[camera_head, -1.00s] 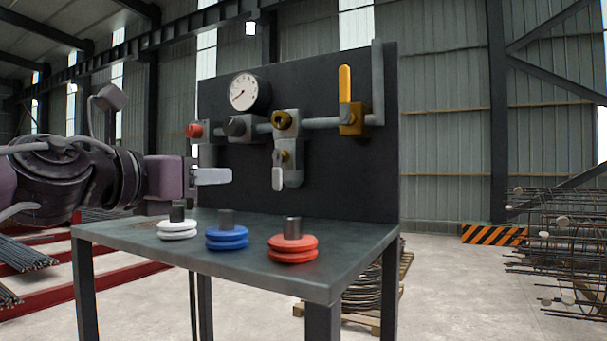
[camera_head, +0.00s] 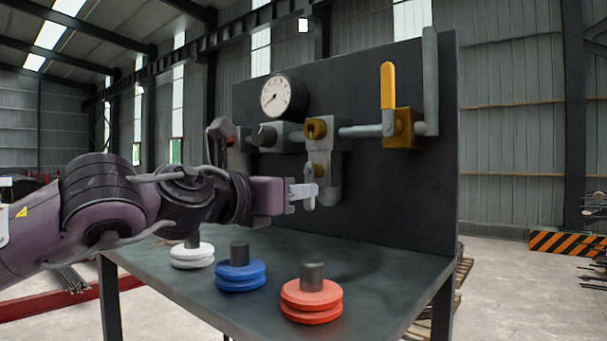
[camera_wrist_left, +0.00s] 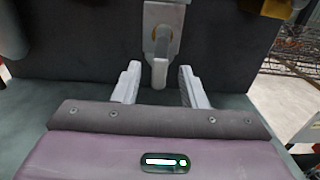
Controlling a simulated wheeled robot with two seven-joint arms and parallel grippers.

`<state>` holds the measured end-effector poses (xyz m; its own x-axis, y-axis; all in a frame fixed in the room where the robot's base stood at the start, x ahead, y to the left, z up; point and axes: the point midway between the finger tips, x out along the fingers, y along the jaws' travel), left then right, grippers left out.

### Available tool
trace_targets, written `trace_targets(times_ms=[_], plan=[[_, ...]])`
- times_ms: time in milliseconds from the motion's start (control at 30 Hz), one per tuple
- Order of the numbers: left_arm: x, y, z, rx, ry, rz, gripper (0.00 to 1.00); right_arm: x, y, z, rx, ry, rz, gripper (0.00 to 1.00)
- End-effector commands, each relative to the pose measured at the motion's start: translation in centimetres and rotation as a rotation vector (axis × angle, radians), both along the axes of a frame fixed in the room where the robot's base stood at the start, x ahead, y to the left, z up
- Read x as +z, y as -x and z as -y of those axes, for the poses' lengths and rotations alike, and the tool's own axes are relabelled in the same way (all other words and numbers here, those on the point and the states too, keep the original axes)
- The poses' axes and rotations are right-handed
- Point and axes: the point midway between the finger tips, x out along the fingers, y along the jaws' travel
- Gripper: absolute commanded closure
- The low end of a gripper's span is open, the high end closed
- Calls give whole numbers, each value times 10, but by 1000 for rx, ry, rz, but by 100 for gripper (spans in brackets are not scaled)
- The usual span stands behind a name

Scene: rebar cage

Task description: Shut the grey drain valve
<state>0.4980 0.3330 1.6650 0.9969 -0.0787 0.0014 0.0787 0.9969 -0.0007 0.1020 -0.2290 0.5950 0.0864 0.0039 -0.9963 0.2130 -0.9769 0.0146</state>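The drain valve (camera_head: 317,171) hangs under the pipe on the dark panel, a brass body with a pale grey lever (camera_head: 310,202) pointing down. In the left wrist view the lever (camera_wrist_left: 159,74) hangs straight down below its brass body. My left gripper (camera_head: 310,190) is at the lever and partly covers it in the head view. In the left wrist view the gripper (camera_wrist_left: 159,75) is open, with a finger on each side of the lever and a gap on both sides. My right gripper is not in view.
A yellow-handled valve (camera_head: 388,90), a gauge (camera_head: 283,96) and another brass fitting (camera_head: 316,129) sit higher on the panel (camera_head: 400,190). White (camera_head: 192,256), blue (camera_head: 240,276) and red (camera_head: 311,302) discs with dark posts stand on the table (camera_head: 190,285) below my arm.

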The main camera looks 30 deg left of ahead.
Motion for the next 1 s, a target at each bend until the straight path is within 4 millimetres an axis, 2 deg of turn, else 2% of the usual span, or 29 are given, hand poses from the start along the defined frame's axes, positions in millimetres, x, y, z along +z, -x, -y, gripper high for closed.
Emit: trace_targets(times_ms=[33, 233, 600, 900, 1000], plan=[[3, -8, 0, 1, 1, -6, 62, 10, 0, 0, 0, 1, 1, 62], [2, -24, 1, 1, -1, -2, 62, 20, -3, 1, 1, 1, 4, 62], [0, -28, 2, 1, 0, 2, 62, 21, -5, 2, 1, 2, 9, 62], [0, -28, 2, 1, 0, 1, 100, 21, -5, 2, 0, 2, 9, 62], [0, -28, 2, 1, 0, 1, 100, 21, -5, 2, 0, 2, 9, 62]])
